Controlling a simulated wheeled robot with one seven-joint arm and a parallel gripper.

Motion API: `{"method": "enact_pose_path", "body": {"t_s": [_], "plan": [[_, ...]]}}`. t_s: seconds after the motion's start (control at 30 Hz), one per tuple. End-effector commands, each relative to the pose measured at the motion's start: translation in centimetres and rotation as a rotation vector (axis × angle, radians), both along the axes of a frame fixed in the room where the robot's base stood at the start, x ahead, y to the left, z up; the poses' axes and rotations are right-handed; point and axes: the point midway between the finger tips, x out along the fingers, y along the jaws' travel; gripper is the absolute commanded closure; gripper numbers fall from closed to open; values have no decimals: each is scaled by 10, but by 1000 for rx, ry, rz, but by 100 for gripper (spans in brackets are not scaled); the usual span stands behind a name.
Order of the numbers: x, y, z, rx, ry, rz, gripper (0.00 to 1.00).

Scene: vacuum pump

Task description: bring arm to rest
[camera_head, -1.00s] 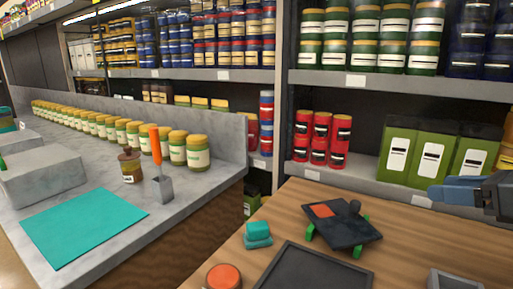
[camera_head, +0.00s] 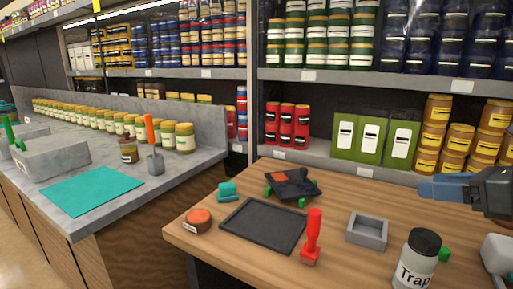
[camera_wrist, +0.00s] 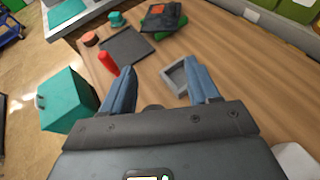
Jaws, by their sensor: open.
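My gripper (camera_head: 424,189) is at the right edge of the head view, above the wooden table, with its blue fingers pointing left. In the wrist view my gripper (camera_wrist: 160,84) shows its two blue fingers spread apart with nothing between them. Below the fingers is the wooden table (camera_wrist: 230,50). A grey square tray (camera_head: 367,231) lies under and left of the gripper in the head view; in the wrist view it is partly covered by the right finger. A jar labelled "Trap" (camera_head: 416,262) stands below the gripper in the head view.
On the table are a black tray (camera_head: 263,226), a red-handled tool (camera_head: 312,236), an orange-topped round piece (camera_head: 197,220), a teal block (camera_head: 228,191) and a black device on green feet (camera_head: 292,185). A teal box (camera_wrist: 68,98) stands beside the table. Shelves with jars stand behind.

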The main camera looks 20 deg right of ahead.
Motion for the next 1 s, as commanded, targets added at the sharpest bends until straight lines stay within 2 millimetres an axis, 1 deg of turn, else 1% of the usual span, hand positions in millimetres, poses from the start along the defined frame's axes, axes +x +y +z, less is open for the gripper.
{"method": "enact_pose_path", "body": {"t_s": [0.03, 0.17, 0.33, 0.47, 0.57, 0.67, 0.77, 0.8, 0.9, 1.0], "plan": [[5, 8, 3, 17, -15, 13, 40], [15, 22, 9, 56, -42, 34, 40], [29, 44, 20, 123, -86, 69, 40], [42, 68, 32, 195, -131, 106, 40], [52, 90, 45, 267, -172, 141, 40], [62, 116, 61, 356, -219, 185, 40], [72, 148, 83, 479, -276, 241, 40], [75, 161, 93, 539, -301, 266, 40], [79, 194, 122, 703, -361, 334, 40], [78, 220, 148, 871, -408, 394, 40]]}}
